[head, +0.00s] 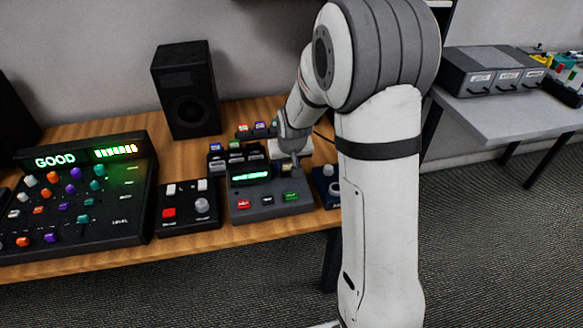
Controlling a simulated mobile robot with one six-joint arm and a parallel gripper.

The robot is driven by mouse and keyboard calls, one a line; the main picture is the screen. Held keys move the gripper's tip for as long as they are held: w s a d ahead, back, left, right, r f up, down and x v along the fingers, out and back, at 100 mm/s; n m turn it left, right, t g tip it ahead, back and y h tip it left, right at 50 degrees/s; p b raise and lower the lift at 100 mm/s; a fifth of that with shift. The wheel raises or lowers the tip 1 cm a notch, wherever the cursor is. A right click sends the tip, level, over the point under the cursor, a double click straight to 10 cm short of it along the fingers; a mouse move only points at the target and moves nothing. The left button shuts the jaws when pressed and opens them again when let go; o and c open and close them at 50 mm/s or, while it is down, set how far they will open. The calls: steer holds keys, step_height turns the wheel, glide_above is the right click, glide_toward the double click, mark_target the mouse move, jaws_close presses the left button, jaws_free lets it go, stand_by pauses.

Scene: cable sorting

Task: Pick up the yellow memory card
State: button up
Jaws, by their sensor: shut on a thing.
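My gripper (289,160) is at the back right of the grey console (265,205), pointing down close above or at its top. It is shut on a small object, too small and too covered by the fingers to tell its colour. I cannot make out a yellow memory card anywhere in the head view. Several small cards with coloured labels stand in a dark holder (227,161) left of my gripper. Others, with red and purple labels (257,128), stand farther back.
A black control box (188,207) and a large mixer (80,205) reading GOOD are to the left. A speaker (184,90) stands behind. A grey side table (505,113) with boxes is at right.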

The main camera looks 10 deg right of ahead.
steer(key=shift+c, duration=1.4)
steer(key=shift+r, duration=0.1)
